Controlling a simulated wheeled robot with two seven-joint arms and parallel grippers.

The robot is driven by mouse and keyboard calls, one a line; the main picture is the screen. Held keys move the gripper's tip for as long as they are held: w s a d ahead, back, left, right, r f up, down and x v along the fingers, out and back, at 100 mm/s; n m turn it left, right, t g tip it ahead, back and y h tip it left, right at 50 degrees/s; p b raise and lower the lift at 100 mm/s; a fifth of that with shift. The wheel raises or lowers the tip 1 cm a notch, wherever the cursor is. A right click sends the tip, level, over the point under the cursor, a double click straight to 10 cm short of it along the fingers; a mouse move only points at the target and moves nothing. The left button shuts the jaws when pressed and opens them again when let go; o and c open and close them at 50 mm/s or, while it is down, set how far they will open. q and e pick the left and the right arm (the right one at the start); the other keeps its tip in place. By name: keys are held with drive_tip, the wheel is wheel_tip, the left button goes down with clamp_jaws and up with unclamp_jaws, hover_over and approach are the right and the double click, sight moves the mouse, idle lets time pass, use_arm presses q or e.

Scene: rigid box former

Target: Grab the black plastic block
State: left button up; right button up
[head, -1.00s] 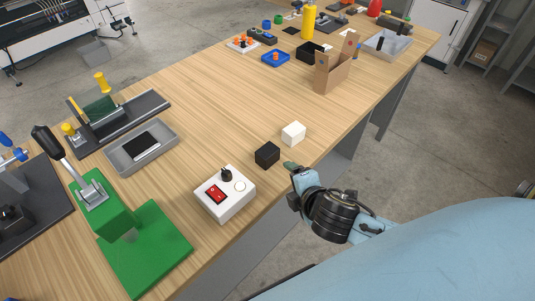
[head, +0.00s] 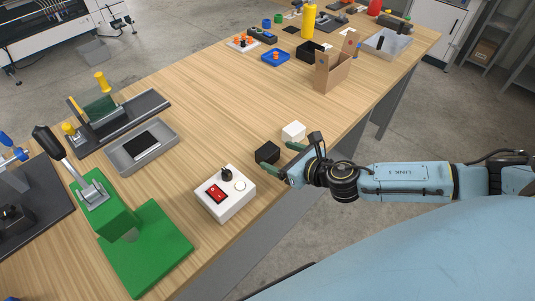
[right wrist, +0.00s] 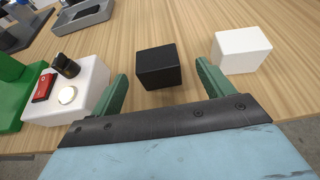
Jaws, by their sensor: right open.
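The black plastic block (head: 267,153) sits on the wooden table near its front edge. It also shows in the right wrist view (right wrist: 158,68), ahead of and between the two green fingers. My right gripper (head: 290,157) is open and empty, low over the table edge. In the right wrist view the right gripper (right wrist: 162,88) has one finger on each side of the block's near end, with gaps on both sides. My left gripper is not in view.
A white block (head: 293,131) stands close beside the black one, just outside the right finger. A white switch box (head: 225,194) is close on the other side, near the left finger. A green press (head: 150,245) stands further left. Open table lies beyond the block.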

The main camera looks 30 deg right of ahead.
sight(263, 150)
drive_tip(key=x, duration=0.7)
drive_tip(key=shift+a+f, duration=0.1)
drive_tip(key=shift+a, duration=0.05)
drive_tip(key=shift+c, duration=0.3)
drive_tip(key=c, duration=1.1)
drive_tip(key=shift+o, duration=0.2)
